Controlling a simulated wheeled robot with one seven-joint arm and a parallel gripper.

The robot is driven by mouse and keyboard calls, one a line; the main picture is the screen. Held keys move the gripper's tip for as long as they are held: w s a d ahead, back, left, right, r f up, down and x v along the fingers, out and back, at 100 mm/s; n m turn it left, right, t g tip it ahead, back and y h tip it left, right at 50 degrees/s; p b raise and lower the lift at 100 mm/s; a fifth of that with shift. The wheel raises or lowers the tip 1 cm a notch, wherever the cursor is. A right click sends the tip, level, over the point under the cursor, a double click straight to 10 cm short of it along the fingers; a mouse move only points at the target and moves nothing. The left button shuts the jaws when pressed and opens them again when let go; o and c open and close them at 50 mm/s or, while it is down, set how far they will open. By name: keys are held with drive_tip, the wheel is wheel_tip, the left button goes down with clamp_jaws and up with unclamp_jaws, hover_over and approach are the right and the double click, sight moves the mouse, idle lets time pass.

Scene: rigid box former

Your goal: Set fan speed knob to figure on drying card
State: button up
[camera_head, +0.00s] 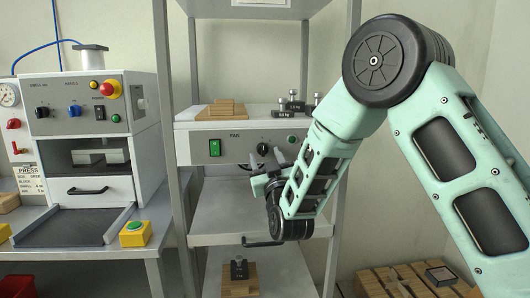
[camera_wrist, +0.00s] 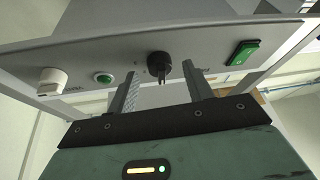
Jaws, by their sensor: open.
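The fan speed knob (camera_wrist: 158,65) is black and sits on the grey fan panel in the wrist view. It also shows in the head view (camera_head: 263,149), right of the green switch. My gripper (camera_wrist: 158,78) is open and empty, with one finger to each side of the knob in the wrist view; I cannot tell how far the tips are from it. In the head view my gripper (camera_head: 266,159) is just below the knob, in front of the panel. No drying card is identifiable; a small card headed PRESS (camera_head: 30,178) hangs at left, its lower lines unclear.
The fan panel also holds a green switch (camera_head: 214,148), a green button (camera_wrist: 103,78) and a white fitting (camera_wrist: 50,80). Weights (camera_head: 291,104) and brown boards (camera_head: 221,109) lie on top. The press (camera_head: 90,125) stands left. Shelf posts flank the panel.

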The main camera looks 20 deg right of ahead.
drive_tip(key=shift+w+r, duration=0.25)
drive_tip(key=shift+w, duration=0.35)
drive_tip(key=c, duration=1)
drive_tip(key=shift+o, duration=0.2)
